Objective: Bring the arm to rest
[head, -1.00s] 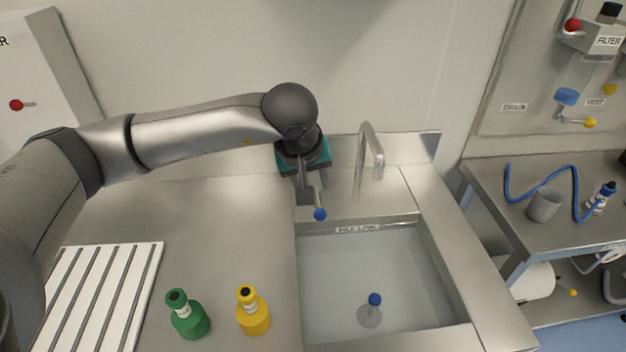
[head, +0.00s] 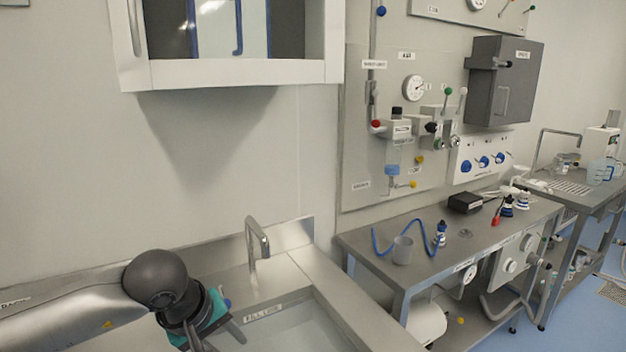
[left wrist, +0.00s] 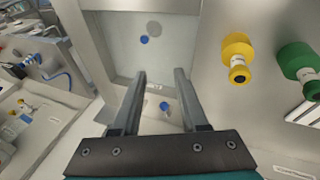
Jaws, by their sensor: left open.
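My left arm (head: 70,312) comes in low from the left in the head view. Its gripper (head: 222,335) points down beside the sink's back edge, partly cut off at the bottom. In the left wrist view the gripper (left wrist: 160,74) is open, with nothing between its fingers. A blue-knobbed lever (left wrist: 164,106) shows between the fingers in that view, and its blue knob (head: 227,303) peeks out behind the gripper in the head view. I cannot tell how far the fingers are from it. My right gripper is not in view.
The sink (head: 335,330) with its tap (head: 257,240) lies right of the gripper. In the left wrist view a yellow bottle (left wrist: 238,55) and a green bottle (left wrist: 297,62) stand to the right. A bench (head: 430,265) with a grey cup (head: 402,250) and blue hose stands further right.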

